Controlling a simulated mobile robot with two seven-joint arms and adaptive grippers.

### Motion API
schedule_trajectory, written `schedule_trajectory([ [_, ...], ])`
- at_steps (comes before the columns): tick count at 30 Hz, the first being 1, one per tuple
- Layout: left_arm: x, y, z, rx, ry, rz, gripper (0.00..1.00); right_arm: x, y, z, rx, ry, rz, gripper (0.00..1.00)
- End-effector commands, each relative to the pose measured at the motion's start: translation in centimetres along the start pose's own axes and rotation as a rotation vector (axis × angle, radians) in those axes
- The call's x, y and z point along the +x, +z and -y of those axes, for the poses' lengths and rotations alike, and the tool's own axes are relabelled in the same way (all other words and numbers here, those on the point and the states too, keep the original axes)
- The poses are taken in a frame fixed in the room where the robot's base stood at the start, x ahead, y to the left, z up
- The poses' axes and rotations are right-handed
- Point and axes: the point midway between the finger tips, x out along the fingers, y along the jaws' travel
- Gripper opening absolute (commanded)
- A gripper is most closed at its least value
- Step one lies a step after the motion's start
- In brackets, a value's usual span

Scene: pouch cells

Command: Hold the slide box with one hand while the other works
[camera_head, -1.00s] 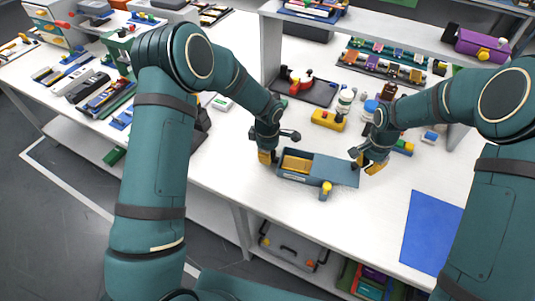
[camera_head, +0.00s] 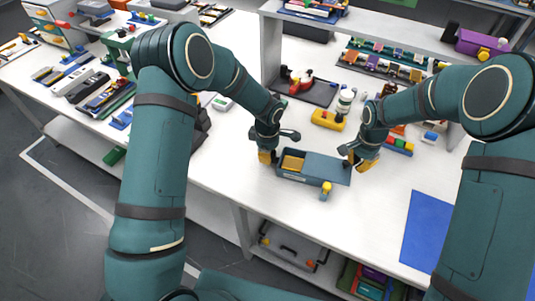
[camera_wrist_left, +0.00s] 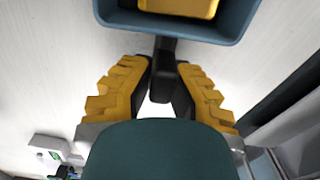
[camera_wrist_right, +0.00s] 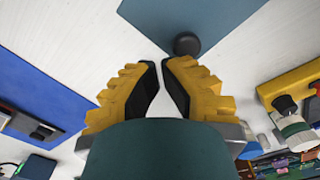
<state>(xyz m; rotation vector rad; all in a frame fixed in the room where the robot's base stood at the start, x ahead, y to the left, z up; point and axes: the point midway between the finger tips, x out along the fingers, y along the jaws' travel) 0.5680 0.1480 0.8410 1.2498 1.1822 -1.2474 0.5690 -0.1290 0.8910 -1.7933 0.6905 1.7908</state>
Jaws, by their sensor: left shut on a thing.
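The blue-grey slide box (camera_head: 296,180) stands on the white table, its lid (camera_head: 328,168) partly over it. The yellow inside (camera_head: 292,163) shows through the opening at the left end. My left gripper (camera_head: 267,160) is at that end. In the left wrist view its fingers (camera_wrist_left: 164,85) are shut on a dark handle (camera_wrist_left: 165,70) that sticks out of the box. My right gripper (camera_head: 354,160) is at the lid's right end. In the right wrist view its fingertips (camera_wrist_right: 160,62) are nearly together, with the lid's dark round knob (camera_wrist_right: 187,43) just beyond them, not between them.
A blue mat (camera_head: 430,230) lies to the right. A yellow block (camera_head: 327,120) and a dark tray with red parts (camera_head: 305,90) stand behind the box. A shelf (camera_head: 380,28) runs along the back. The table in front of the mat's left side is clear.

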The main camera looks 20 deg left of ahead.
Motion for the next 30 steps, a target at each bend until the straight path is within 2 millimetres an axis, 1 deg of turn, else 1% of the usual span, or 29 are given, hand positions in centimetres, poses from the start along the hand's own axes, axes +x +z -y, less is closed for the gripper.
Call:
schedule_trajectory([
  [1,0.2,0.0,0.1,0.0,-0.004,0.0,0.0,0.2,0.2,0.1,-0.002,0.004,0.003,0.0],
  [30,0.2,0.0,0.1,0.001,-0.004,0.0,0.0,0.2,1.9,2.1,-0.002,0.002,0.003,0.0],
])
